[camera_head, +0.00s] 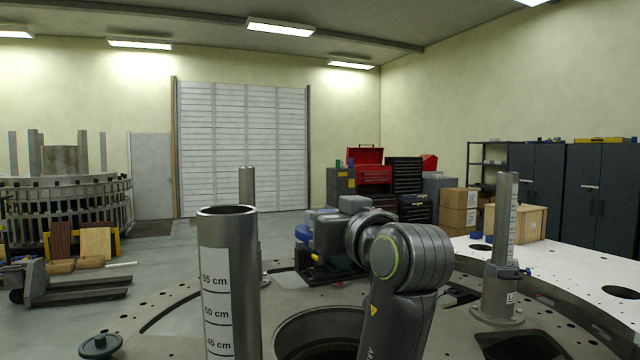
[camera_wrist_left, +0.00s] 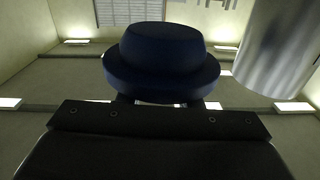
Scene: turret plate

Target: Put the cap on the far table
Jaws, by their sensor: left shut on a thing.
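A dark blue round cap with a stepped, wider rim (camera_wrist_left: 165,55) fills the upper middle of the left wrist view, held at the jaws. My left gripper (camera_wrist_left: 165,103) is shut on it. In the head view the left arm rises from the bottom centre, and my left gripper (camera_head: 312,232) points away and to the left above the round plate, with a bit of blue at its tip. A white table surface (camera_head: 585,262) lies at the right; I cannot tell for sure that it is the far table. My right gripper is not in view.
A tall steel post with a centimetre scale (camera_head: 230,290) stands close left of the gripper. Another post (camera_head: 503,240) stands at the right and one behind (camera_head: 248,200). The plate has a large round opening (camera_head: 318,325).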

